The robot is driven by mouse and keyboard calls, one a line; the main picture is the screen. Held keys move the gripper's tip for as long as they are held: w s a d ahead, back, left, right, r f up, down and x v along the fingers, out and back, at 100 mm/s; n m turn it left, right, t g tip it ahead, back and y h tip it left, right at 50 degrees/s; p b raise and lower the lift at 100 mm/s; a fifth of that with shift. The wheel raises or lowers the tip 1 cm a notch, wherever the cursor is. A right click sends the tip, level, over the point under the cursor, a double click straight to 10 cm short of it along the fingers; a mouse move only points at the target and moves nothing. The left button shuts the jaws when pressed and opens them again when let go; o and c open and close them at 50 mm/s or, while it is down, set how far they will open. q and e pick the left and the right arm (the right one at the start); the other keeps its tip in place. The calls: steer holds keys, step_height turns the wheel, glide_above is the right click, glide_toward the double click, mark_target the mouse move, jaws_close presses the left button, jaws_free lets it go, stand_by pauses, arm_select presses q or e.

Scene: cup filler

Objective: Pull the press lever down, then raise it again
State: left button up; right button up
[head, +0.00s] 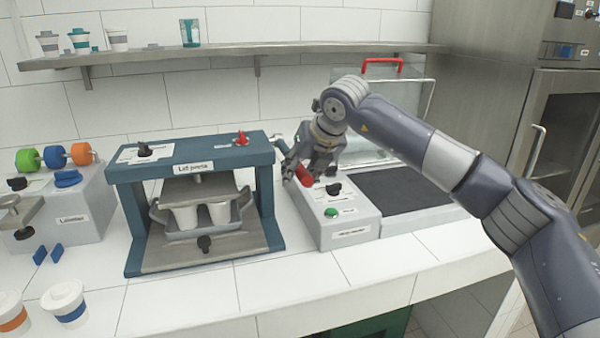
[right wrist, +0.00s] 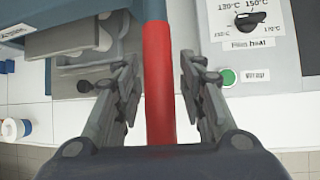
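The blue-grey lid press (head: 190,198), labelled "Lid press", stands on the counter. Its lever has a red handle (head: 305,177) at the press's right side; most of the lever arm is hidden behind my gripper in the head view. In the right wrist view the red handle (right wrist: 158,85) runs lengthwise between my fingers. My right gripper (head: 294,168) is open around the handle, with a visible gap on both sides. Two white cups (head: 186,218) sit in a grey tray under the press plate (head: 199,190). My left gripper is not in view.
A grey control box (head: 345,225) with a green button (head: 331,212) and black knob stands right of the press. A dark belt or mat (head: 405,190) lies beyond it. A labeller (head: 85,215) stands at left. Lidded cups (head: 65,302) stand front left. The front counter (head: 190,310) is clear.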

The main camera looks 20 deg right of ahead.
steer(key=shift+r, duration=0.1)
steer(key=v, duration=1.2)
steer(key=shift+f, duration=0.2)
